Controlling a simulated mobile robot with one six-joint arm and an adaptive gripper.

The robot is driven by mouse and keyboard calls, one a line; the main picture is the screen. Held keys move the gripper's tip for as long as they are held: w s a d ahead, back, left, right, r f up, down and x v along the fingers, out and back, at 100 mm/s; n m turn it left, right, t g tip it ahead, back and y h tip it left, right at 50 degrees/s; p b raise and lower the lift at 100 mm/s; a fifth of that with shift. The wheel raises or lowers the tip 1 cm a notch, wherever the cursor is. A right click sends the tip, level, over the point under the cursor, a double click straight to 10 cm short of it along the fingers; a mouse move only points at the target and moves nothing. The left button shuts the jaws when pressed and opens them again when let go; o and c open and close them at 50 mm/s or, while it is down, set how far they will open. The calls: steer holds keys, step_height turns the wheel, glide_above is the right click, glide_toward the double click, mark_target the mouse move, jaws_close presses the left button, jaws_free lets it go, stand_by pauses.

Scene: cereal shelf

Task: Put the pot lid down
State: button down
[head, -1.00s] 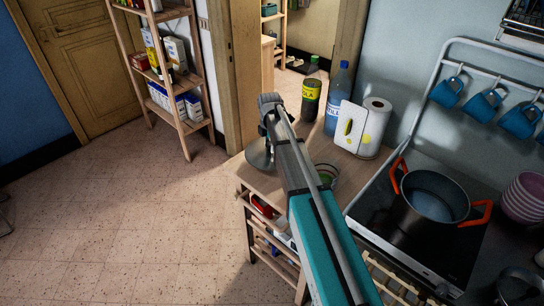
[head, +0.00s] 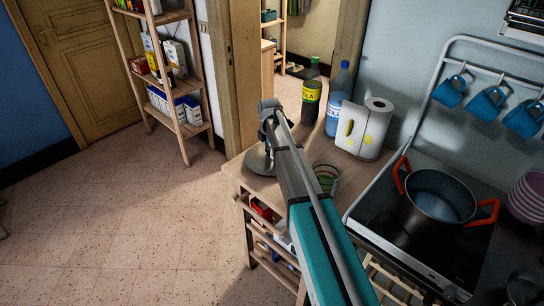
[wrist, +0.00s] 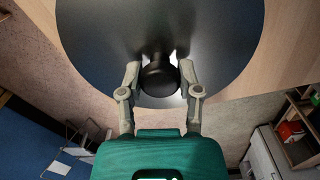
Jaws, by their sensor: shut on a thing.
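The pot lid (head: 256,162) is a dark grey disc with a black knob (wrist: 158,80). In the head view it is at the left end of the wooden counter (head: 265,188), partly hidden by my arm. It lies flat or nearly so; I cannot tell whether it touches the wood. My gripper (wrist: 160,78) is shut on the knob, one finger on each side. In the head view my gripper (head: 268,122) is above the lid. The wrist view shows the lid (wrist: 215,45) large, with wood around its far edge.
A pot (head: 436,212) with orange handles stands on the stove (head: 385,220). Open floor (head: 130,220) lies left of the counter.

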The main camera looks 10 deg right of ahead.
mark_target(269, 148)
steer(key=shift+f+b, duration=0.45)
steer(key=shift+f, duration=0.3)
steer(key=shift+f, duration=0.1)
steer(key=shift+c, duration=1.4)
jaws_free()
step_height(269, 148, up, 12)
steer(key=p, duration=1.2)
